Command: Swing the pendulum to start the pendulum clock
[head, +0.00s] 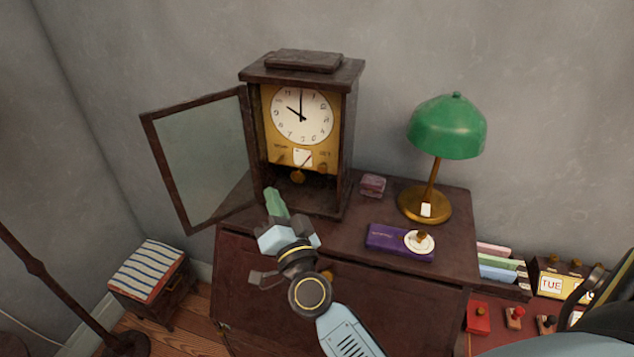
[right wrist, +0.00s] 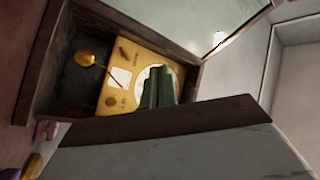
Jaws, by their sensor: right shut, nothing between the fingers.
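The pendulum clock (head: 352,125) is a dark wooden case standing on the dark cabinet, with a white dial (head: 302,115) on a gold face. Its glass door (head: 205,160) stands open to the left. The brass pendulum bob (head: 297,176) hangs below the gold face inside the case. In the right wrist view the bob (right wrist: 85,59) appears left of the gold face. My right gripper (head: 275,203), with green fingers, is shut and empty in front of the clock's lower left, apart from the bob. Its fingers (right wrist: 158,88) overlap the dial in the right wrist view. My left gripper is not in view.
On the cabinet top (head: 365,215), right of the clock, are a small purplish box (head: 373,185), a purple box (head: 385,240) with a white round piece, and a green lamp (head: 447,127). A striped stool (head: 150,270) stands at lower left.

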